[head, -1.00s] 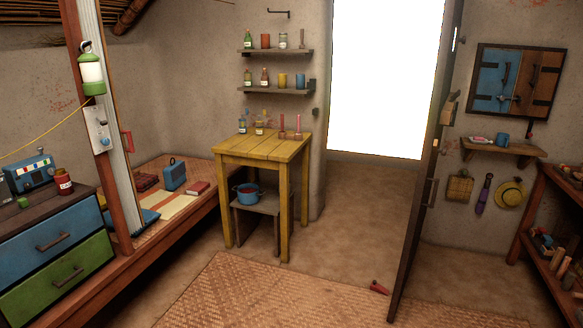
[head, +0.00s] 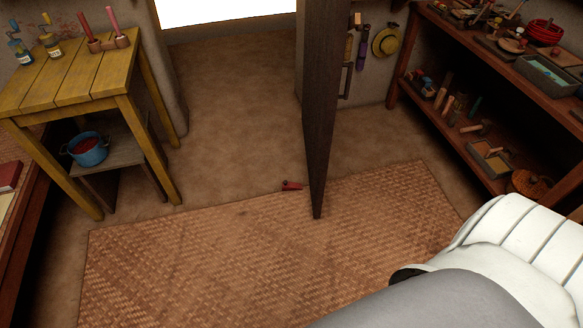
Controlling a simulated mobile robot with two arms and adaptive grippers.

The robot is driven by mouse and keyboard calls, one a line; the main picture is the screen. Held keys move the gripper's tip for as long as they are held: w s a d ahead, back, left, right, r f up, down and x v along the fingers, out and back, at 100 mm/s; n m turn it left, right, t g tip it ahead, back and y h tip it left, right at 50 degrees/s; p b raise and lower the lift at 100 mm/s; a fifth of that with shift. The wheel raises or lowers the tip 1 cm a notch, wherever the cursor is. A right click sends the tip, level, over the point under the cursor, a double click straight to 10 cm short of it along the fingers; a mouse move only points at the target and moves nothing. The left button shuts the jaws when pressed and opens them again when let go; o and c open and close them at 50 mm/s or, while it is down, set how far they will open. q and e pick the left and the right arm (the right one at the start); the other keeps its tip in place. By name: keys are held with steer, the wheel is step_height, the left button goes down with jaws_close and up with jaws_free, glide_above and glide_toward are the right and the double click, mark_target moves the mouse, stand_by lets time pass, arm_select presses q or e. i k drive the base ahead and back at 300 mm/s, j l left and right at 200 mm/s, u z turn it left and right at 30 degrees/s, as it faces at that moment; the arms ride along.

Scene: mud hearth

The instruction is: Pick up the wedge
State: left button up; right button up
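A small red wedge (head: 291,185) lies on the floor at the far edge of the woven mat, just left of the bottom of the open dark door (head: 320,120). It is small in the head view and looks apart from the door's lower edge, though I cannot tell exactly. Part of my own arm fills the lower right of the view. Neither of my grippers shows.
The woven mat (head: 250,260) covers the near floor and is clear. A yellow table (head: 75,80) stands at left, with a blue pot (head: 88,150) on a low stool beneath. A loaded wooden shelf unit (head: 470,60) stands at right.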

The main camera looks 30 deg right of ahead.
mark_target(287, 185)
steer(key=i+j+z, duration=0.1)
steer(key=i+z, duration=0.35)
steer(key=i+j+z, duration=0.2)
steer(key=z, duration=0.2)
steer(key=i+j+z, duration=0.3)
steer(key=z, duration=0.15)
steer(key=i+j+z, duration=0.2)
steer(key=j+z, duration=0.2)
